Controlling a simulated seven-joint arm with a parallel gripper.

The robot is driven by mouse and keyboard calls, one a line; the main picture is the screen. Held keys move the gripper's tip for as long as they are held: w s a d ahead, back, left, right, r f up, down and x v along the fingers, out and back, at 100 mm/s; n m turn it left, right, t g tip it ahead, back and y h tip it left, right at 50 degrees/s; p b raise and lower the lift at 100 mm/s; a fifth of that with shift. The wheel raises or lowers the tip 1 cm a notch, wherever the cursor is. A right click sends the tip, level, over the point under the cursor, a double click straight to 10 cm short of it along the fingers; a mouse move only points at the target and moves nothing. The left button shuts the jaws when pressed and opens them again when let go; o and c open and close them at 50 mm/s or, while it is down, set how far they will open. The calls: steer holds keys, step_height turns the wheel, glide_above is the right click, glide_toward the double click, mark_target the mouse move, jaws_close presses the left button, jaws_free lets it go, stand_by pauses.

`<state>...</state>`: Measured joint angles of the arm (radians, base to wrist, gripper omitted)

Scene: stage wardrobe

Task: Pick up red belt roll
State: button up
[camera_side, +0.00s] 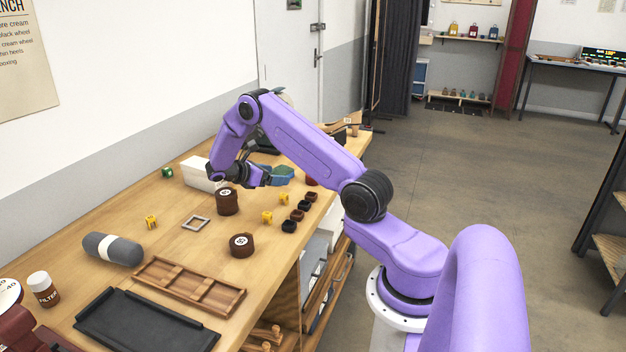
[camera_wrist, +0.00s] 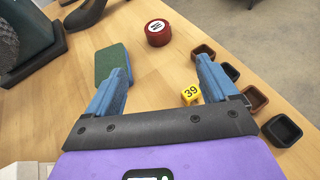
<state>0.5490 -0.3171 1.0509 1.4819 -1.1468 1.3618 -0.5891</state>
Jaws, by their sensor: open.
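The red belt roll (camera_wrist: 158,32), a short round roll with a white lettered disc on top, stands on the workbench in the wrist view, ahead of my fingers. In the side view my gripper (camera_side: 266,178) hangs above the bench, left of the roll.
A green block (camera_wrist: 112,62) lies near the left finger. A yellow numbered cube (camera_wrist: 191,93) sits near the right finger, with several small dark and brown cups (camera_wrist: 283,130) right of it. Two brown rolls (camera_side: 227,203) (camera_side: 241,246) stand nearer the side camera.

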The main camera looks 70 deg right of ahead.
steer(key=x, duration=1.2)
steer(key=shift+d+r, duration=0.1)
steer(key=shift+x, duration=3.25)
steer(key=shift+w+d+r, duration=0.1)
steer(key=shift+w+d, duration=0.05)
steer(key=shift+w, duration=0.05)
steer(key=c, duration=1.1)
